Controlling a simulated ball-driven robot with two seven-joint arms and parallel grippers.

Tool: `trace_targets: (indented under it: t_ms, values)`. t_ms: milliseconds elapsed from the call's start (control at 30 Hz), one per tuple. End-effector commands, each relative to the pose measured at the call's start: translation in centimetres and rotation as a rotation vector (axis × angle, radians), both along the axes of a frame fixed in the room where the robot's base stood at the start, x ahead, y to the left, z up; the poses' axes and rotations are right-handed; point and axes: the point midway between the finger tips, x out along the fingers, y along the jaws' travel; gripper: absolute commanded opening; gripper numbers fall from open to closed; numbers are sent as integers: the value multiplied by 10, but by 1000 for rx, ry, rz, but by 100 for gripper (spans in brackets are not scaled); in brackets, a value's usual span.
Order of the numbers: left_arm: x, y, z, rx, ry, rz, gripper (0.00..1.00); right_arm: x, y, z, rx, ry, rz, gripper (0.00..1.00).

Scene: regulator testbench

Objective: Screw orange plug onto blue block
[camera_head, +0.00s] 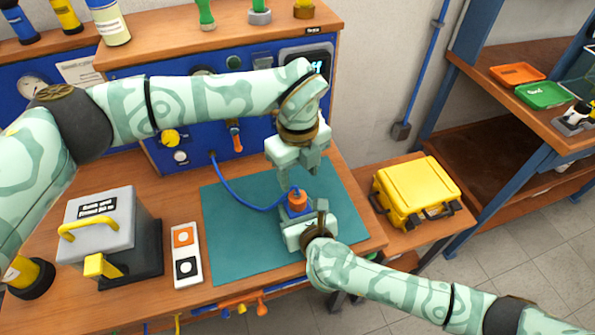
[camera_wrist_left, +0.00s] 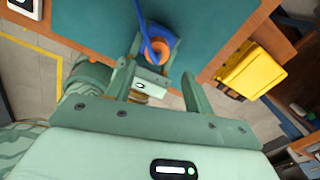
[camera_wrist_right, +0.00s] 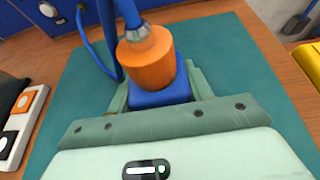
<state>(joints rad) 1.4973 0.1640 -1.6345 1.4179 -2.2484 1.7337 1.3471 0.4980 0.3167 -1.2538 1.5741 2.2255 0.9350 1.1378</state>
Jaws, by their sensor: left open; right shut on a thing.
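The orange plug (camera_head: 297,198) sits upright on top of the blue block (camera_head: 299,209), with a blue hose coming out of its top; whether it is threaded on cannot be told. Both show large in the right wrist view, the plug (camera_wrist_right: 147,63) above the block (camera_wrist_right: 160,96). My right gripper (camera_wrist_right: 162,90) is shut on the blue block, one finger on each side, over the teal mat. My left gripper (camera_head: 294,172) is open and empty, just above the plug, fingers pointing down. In the left wrist view the plug (camera_wrist_left: 163,50) lies beyond the open fingers (camera_wrist_left: 158,85).
The teal mat (camera_head: 235,245) covers the bench middle. A blue hose (camera_head: 235,195) runs from the blue panel to the plug. A grey box with yellow handles (camera_head: 100,225) and a switch plate (camera_head: 186,255) stand left. A yellow case (camera_head: 415,190) stands right.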

Motion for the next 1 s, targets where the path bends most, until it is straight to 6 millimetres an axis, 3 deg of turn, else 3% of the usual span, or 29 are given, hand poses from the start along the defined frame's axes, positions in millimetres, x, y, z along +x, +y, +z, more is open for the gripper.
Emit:
trace_targets:
  t_ms: [133, 533, 1000]
  values:
    - [-1, 3, -1, 16, 6, 95, 53, 0, 0, 0, 0, 0, 1, 0]
    - [-2, 3, -8, 16, 7, 96, 53, 0, 0, 0, 0, 0, 1, 0]
    - [-2, 3, -72, 16, 7, 96, 53, 0, 0, 0, 0, 0, 1, 0]
